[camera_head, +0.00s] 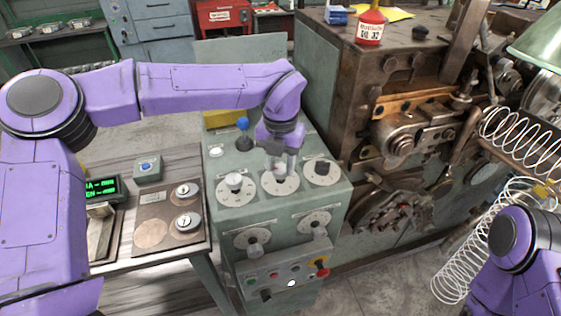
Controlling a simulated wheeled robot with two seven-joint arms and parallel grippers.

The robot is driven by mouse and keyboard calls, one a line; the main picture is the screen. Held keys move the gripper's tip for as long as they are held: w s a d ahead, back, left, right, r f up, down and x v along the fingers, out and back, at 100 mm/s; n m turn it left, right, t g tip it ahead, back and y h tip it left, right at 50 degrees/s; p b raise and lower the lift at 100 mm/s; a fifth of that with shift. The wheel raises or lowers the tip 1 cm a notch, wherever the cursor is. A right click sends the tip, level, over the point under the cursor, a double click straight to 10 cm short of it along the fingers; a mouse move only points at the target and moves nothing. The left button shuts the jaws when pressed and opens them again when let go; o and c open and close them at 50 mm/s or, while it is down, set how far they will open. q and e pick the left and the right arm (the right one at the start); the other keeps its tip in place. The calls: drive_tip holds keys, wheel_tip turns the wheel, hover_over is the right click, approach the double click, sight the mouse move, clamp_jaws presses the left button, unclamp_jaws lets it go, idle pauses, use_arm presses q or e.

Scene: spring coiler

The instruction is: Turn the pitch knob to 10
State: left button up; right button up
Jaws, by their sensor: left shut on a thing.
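A green control console (220,207) stands in the middle, with several knobs on round white dials. My left gripper (280,168) points down at the middle dial (281,185) of the top row and is shut on the knob there, which is mostly hidden by the fingers. I cannot read which knob is the pitch knob, nor the numbers on the dials. Another dial with a pale knob (235,183) is to its left, and one with a black knob (322,168) is to its right. My right arm shows at the lower right; its gripper is out of view.
A blue-topped lever (242,124) stands behind the dials, close to my left wrist. Lower dials (252,238) and a button panel with a red knob (320,262) are on the console front. The coiling machine (400,130) and wire springs (455,250) are to the right.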

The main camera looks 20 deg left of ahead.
sight(280, 168)
use_arm(q)
drive_tip(key=o, duration=1.1)
drive_tip(key=shift+s+f, duration=0.1)
drive_tip(key=shift+c, duration=0.2)
wheel_tip(280, 168, up, 11)
drive_tip(key=b, duration=0.1)
drive_tip(key=shift+f, duration=0.2)
drive_tip(key=shift+f, duration=0.1)
